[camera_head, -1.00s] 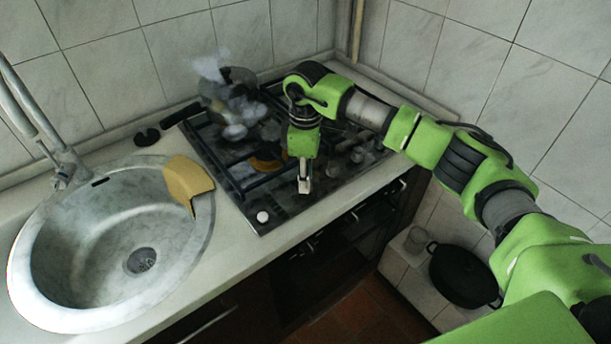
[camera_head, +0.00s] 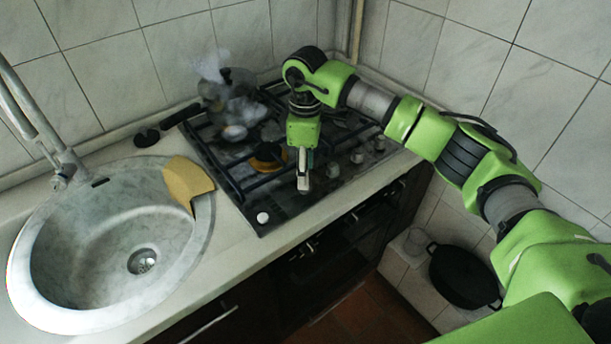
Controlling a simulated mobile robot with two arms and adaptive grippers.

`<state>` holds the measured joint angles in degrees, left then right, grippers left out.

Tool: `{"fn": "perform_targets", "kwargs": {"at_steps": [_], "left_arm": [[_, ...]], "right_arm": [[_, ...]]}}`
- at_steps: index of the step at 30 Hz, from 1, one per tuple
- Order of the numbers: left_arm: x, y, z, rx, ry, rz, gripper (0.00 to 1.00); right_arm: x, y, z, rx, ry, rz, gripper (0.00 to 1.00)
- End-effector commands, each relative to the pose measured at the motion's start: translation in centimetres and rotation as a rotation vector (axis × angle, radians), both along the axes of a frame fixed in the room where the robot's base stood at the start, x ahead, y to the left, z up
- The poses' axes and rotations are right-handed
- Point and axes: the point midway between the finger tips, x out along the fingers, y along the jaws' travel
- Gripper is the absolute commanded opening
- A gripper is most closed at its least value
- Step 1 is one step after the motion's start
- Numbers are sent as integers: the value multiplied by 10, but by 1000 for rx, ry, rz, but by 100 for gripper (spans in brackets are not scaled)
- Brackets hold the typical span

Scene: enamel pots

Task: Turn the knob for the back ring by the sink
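The gas hob (camera_head: 240,196) is set in the counter to the right of the sink (camera_head: 165,260). A row of pale knobs runs along its front edge. The knob nearest the sink (camera_head: 263,218) stands clear at the front left corner. More knobs show farther right, one (camera_head: 332,170) just right of my gripper, then another (camera_head: 357,155) and another (camera_head: 379,143). My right gripper (camera_head: 304,184) points down over the knob row, between the sink-side knob and those to its right. It hides the panel beneath it. I cannot tell whether its fingers are apart or touch a knob. My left gripper is out of view.
A steaming pot (camera_head: 213,88) stands on the back left of the hob, its handle (camera_head: 181,114) pointing toward the sink. A yellow cloth (camera_head: 186,181) hangs over the sink's right rim. Black grates cover the burners. A black pan (camera_head: 464,274) is low at right.

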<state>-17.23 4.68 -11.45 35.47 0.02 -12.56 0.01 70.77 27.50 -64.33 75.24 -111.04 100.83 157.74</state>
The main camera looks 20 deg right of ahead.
Motion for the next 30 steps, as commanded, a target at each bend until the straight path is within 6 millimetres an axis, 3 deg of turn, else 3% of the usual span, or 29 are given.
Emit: {"fn": "perform_targets", "kwargs": {"at_steps": [6, 12, 18, 30], "left_arm": [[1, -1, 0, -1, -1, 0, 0], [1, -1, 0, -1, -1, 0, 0], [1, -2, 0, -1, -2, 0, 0], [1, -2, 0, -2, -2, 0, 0]], "right_arm": [[1, 0, 50, 0, -4, -2, 40], [1, 0, 81, 1, -3, -2, 40], [1, 0, 91, 0, -1, -3, 40], [0, 0, 91, 1, 0, -2, 40]]}}
